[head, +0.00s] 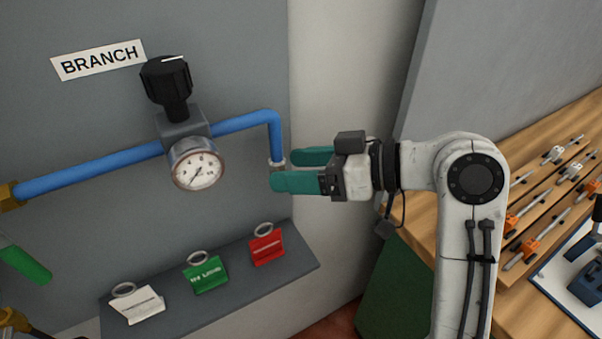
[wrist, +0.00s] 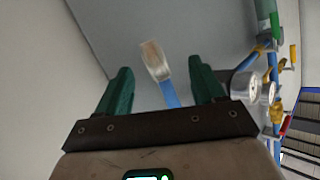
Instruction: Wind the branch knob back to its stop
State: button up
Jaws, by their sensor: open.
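The branch knob (head: 167,80) is black and ribbed, with a white line on its top, in the upper left of the head view. It stands on a grey valve body (head: 183,126) above a round gauge (head: 197,168). A label reading BRANCH (head: 98,60) is on the panel beside it. My gripper (head: 272,169) is open, its teal fingers to the right of and below the knob, near the lower end of the blue pipe. In the wrist view, my gripper (wrist: 162,85) has a pale pipe fitting (wrist: 154,60) showing between its fingers. I cannot make out the knob there.
A blue pipe (head: 90,171) runs across the panel to a bend on the right. Below, a grey ledge (head: 230,285) holds a white tag (head: 138,305), a green tag (head: 206,275) and a red tag (head: 267,247). A wooden bench (head: 560,225) with tools is at right.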

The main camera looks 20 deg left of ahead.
jog(key=shift+w+a+f+n+g+b, duration=0.15)
jog(key=shift+w+f+n+g+b, duration=0.4)
jog(key=shift+g, duration=0.55)
jog(key=s+d+f+m+t+h, duration=0.3)
jog(key=d+f+m, duration=0.2)
jog(key=d+f, duration=0.65)
jog(key=s+d+f+m+t+h, duration=0.25)
jog(key=d+f+m, duration=0.4)
jog(key=f, duration=0.75)
jog(key=s+d+f+m+h, duration=0.3)
jog(key=s+d+f+h, duration=0.1)
jog(key=s+d, duration=0.7)
jog(key=s+d+f+m+g+h, duration=0.1)
jog(key=s+d+f+m+h, duration=0.2)
jog(key=s+d, duration=0.8)
notch_tip(320, 180, down, 2)
jog(key=shift+d+f+h, duration=0.15)
jog(key=shift+d+h, duration=0.2)
jog(key=shift+h, duration=0.8)
